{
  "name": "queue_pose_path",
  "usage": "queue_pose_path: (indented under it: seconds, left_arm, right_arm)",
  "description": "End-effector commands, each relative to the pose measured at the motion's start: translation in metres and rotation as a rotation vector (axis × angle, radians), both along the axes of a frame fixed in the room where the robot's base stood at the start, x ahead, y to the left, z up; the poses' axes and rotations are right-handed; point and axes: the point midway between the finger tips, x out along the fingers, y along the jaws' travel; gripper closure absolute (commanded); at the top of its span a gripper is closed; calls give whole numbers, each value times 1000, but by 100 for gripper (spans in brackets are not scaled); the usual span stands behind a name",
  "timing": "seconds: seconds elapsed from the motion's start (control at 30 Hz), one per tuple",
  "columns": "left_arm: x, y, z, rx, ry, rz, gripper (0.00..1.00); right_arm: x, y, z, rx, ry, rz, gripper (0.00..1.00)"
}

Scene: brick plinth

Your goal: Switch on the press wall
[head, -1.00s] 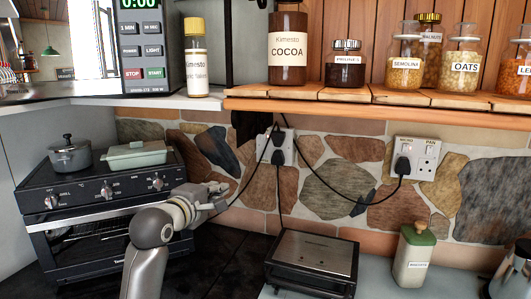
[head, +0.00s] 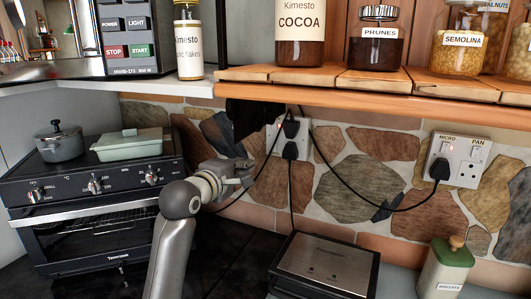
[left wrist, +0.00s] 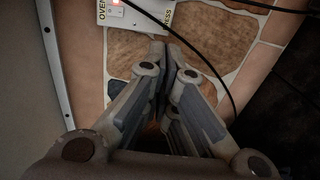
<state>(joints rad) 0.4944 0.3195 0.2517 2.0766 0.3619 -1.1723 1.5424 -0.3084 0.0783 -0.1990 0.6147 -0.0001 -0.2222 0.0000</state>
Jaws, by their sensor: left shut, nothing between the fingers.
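The double wall socket (head: 272,136) is a white plate on the stone wall, with two black plugs (head: 290,150) in it. In the left wrist view the plate (left wrist: 133,22) reads OVEN on its left and a partly covered label ending in "ESS" on its right. A small red light glows by OVEN. The PRESS switch itself cannot be made out. My left gripper (head: 247,166) is shut and empty, just left of and below the plate. My right gripper is not in view.
A black press (head: 325,262) sits on the counter below. A second socket (head: 464,152), labelled MICRO and PAN, is to the right. Black cables (head: 352,190) hang across the wall. An oven (head: 95,205) stands left; a wooden shelf (head: 350,84) with jars overhangs.

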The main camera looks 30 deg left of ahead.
Motion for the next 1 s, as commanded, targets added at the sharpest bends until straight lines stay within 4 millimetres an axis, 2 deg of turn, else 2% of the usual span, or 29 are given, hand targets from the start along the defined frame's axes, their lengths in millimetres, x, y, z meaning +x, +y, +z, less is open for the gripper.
queue_pose_path:
  seconds: [0.17, 0.37, 0.7, 1.0]
  left_arm:
    - [13, 1, 0, 0, 1, 0, 100]
    - [42, 2, -3, 0, 3, 0, 100]
    - [92, 5, -9, 0, 2, 0, 100]
    - [126, 7, -13, 1, 2, 0, 100]
  right_arm:
    - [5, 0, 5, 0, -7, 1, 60]
    - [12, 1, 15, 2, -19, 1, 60]
    - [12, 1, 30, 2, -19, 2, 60]
    - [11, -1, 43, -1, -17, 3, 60]
